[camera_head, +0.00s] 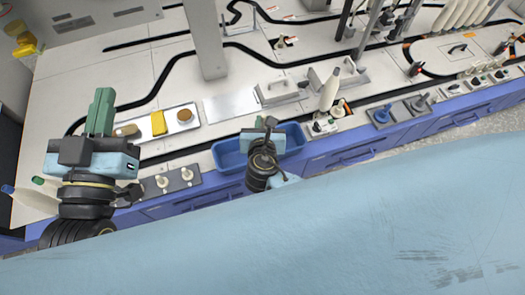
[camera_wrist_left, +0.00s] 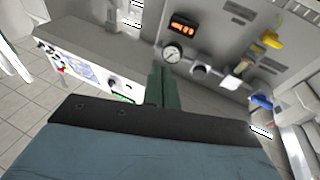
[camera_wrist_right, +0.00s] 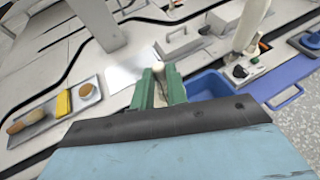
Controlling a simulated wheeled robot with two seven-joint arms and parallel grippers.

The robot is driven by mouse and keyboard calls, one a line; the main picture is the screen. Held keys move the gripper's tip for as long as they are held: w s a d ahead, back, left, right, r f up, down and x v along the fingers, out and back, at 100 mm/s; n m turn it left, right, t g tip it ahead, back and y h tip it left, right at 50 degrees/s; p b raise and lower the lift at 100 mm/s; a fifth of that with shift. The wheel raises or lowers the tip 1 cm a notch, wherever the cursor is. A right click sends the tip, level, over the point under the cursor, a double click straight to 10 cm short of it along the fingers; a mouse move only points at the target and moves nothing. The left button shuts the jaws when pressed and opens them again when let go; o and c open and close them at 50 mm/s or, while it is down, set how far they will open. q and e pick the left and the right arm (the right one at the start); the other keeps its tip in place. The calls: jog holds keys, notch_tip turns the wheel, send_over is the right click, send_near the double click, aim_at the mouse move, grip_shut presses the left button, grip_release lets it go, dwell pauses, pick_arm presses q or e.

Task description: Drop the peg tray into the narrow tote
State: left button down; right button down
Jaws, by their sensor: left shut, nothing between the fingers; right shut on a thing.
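A dark grey tray with pale upright pegs (camera_head: 170,183), which looks like the peg tray, rests at the bench's front edge, left of the blue tote (camera_head: 228,153). The tote also shows in the right wrist view (camera_wrist_right: 207,84). My right gripper (camera_head: 269,122) is in front of and over the tote, hiding its middle. In the right wrist view its green fingers (camera_wrist_right: 161,85) are shut on a narrow pale thing (camera_wrist_right: 158,71), mostly hidden between them. I cannot tell what it is. My left gripper (camera_head: 102,108) is shut and empty at the far left; its fingers also show in the left wrist view (camera_wrist_left: 160,84).
A silver tray (camera_head: 200,125) with a yellow block and brown items lies behind the peg tray. A flat plate (camera_head: 230,105) and grey handled blocks (camera_head: 282,91) sit behind the tote. A grey post (camera_head: 207,40) rises behind. White bottles and fixtures (camera_head: 330,92) stand to the right.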

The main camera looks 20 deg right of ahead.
jog(key=shift+f+b, duration=0.7)
jog(key=shift+f, duration=0.05)
pick_arm(q)
jog(key=shift+s+r+t+h, duration=0.2)
jog(key=shift+s+r+t, duration=0.2)
jog(key=shift+r+t, duration=0.4)
jog(key=shift+s+r+t+h, duration=0.2)
jog(key=shift+s+r+t, duration=0.15)
jog(key=shift+r+t, duration=0.45)
jog(key=shift+s+r+t+h, duration=0.2)
jog(key=shift+s+r+t, duration=0.3)
jog(key=shift+r, duration=0.45)
pick_arm(e)
jog(key=shift+f, duration=0.1)
pick_arm(q)
jog(key=shift+w, duration=0.1)
pick_arm(e)
jog(key=c, duration=1.3)
grip_release()
